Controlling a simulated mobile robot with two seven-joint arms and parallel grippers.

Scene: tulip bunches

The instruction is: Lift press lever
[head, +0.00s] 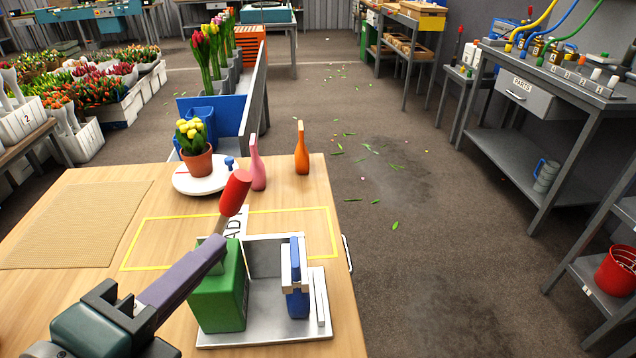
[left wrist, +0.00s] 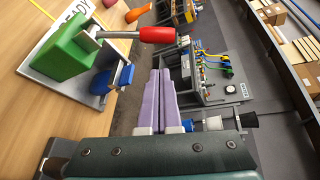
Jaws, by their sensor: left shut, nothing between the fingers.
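The press stands on the table's front right. It has a green body (head: 222,295), a light grey base (head: 262,338) and a blue-and-white part (head: 297,278). Its lever, with a red handle (head: 235,192) on a short grey shaft, extends past the green body. The red handle also shows in the left wrist view (left wrist: 158,34), beyond the fingertips. My left gripper (head: 216,246) has purple fingers, shut and empty, overlapping the green body's upper left edge in the head view. The fingers also show in the left wrist view (left wrist: 161,72). I cannot tell whether they touch the press. My right gripper is out of view.
A pink bottle (head: 257,168), an orange bottle (head: 301,150) and a potted yellow tulip (head: 196,150) on a white turntable (head: 184,184) stand behind the press. A woven mat (head: 75,225) lies at left. A yellow outline marks the table.

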